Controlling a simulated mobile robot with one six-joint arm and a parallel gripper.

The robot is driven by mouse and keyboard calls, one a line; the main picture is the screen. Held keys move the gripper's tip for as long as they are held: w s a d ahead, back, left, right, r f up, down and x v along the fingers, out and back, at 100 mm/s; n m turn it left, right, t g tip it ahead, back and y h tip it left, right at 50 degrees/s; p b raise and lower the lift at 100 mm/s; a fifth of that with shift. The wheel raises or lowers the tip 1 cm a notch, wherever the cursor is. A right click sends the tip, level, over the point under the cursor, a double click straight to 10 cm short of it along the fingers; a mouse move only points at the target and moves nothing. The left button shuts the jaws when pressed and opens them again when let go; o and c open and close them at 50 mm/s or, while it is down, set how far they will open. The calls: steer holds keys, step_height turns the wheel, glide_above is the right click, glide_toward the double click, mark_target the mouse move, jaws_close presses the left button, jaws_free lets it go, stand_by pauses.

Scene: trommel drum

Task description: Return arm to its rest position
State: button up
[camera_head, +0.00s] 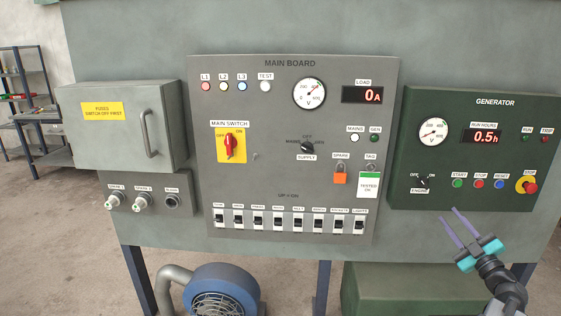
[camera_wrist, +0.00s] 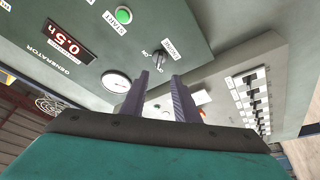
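My gripper (camera_head: 466,228) is at the lower right in the head view, in front of the lower edge of the generator panel. Its two purple-grey fingers are parallel with a clear gap between them, and nothing is held. In the wrist view the gripper (camera_wrist: 162,92) points toward the panels, with its fingers apart. My arm comes up from the bottom right corner. I cannot tell whether the fingertips touch anything; they appear to be in free space.
The green generator panel (camera_head: 463,111) with knobs and a red stop button is close by. The grey main board (camera_head: 275,170) is left of it. A fuse box (camera_head: 122,142) is further left. A blue blower (camera_head: 221,283) and green box (camera_head: 400,300) stand below.

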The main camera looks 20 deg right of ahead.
steer(key=w+a+f+m+g+h, duration=0.3)
steer(key=w+f+m, duration=0.25)
steer(key=f, duration=0.45)
steer(key=w+a+f+m+g+h, duration=0.3)
steer(key=w+f+m, duration=0.1)
steer(key=w+f, duration=0.4)
steer(key=s+a+f+m+g+y+p, duration=0.1)
steer(key=a+f+g, duration=0.3)
steer(key=a+f, duration=0.6)
steer(key=s+a+f+m+g+y+p, duration=0.1)
steer(key=s+a+f+g, duration=0.15)
steer(key=a+f, duration=0.7)
steer(key=s+a+f+n+g+y, duration=0.1)
steer(key=s+a+f+g+y, duration=0.15)
steer(key=s+a+f, duration=0.45)
steer(key=s+a+f+g+y, duration=0.1)
steer(key=s+a+f+g, duration=0.3)
steer(key=a+f, duration=0.45)
steer(key=s+a+f+n+g+y, duration=0.1)
steer(key=s+a+f+g, duration=0.1)
steer(key=s+a, duration=0.5)
steer(key=s+a+f+n+g+y, duration=0.1)
steer(key=s+a+g, duration=0.4)
steer(key=s, duration=0.8)
steer(key=a, duration=0.3)
steer(key=shift+s+f+y+p, duration=0.3)
steer(key=shift+f+y+p, duration=0.05)
